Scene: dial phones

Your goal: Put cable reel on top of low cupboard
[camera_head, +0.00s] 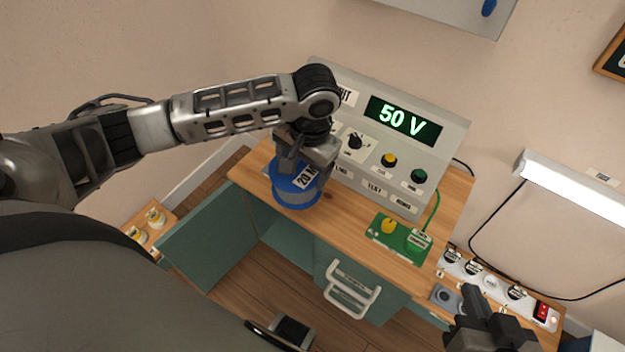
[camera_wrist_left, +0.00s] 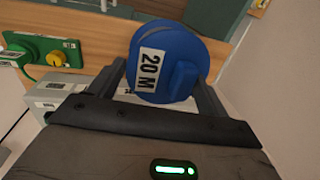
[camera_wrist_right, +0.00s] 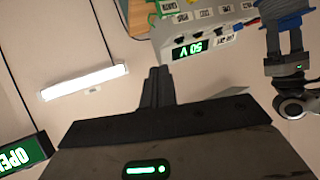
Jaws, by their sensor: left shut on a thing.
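The blue cable reel (camera_head: 296,190), with a white "20 M" label, is between the fingers of my left gripper (camera_head: 305,165). In the left wrist view the reel (camera_wrist_left: 165,62) sits between both fingers of the left gripper (camera_wrist_left: 165,85). It is at the left part of the wooden bench top (camera_head: 340,218); I cannot tell whether it touches the wood. The bench has teal cupboard fronts (camera_head: 212,235) below, one standing open. I cannot tell for sure which unit is the low cupboard. My right gripper (camera_wrist_right: 157,85) is shut and empty, at the lower right of the head view (camera_head: 475,300).
A grey console (camera_head: 440,140) reading "50 V" stands behind the reel. A green board (camera_head: 398,238) with a yellow knob lies right of it. A power strip (camera_head: 495,285) is at the right. A small wooden surface (camera_head: 140,222) with yellow-and-white items is at the lower left.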

